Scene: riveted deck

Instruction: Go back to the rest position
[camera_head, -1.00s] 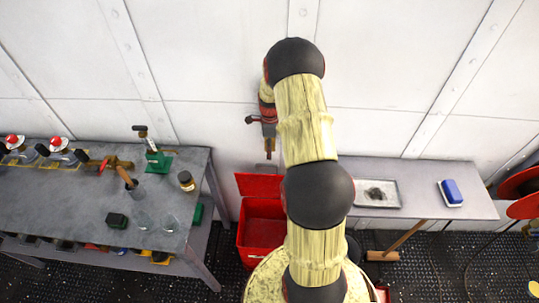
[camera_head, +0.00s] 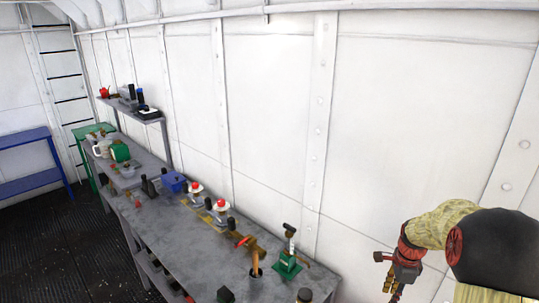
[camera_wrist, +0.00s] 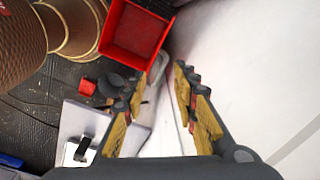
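My gripper (camera_head: 394,288) shows at the lower right of the head view, at the end of my raised arm in front of the white wall, partly cut off by the frame's bottom edge. In the wrist view my gripper (camera_wrist: 169,70) has its two yellow-padded fingers apart with nothing between them. Beyond the fingers are the wall and floor-level things. No finger touches anything that I can see.
A long grey workbench (camera_head: 190,238) with tools runs along the wall. A blue rack (camera_head: 30,187) stands far left.

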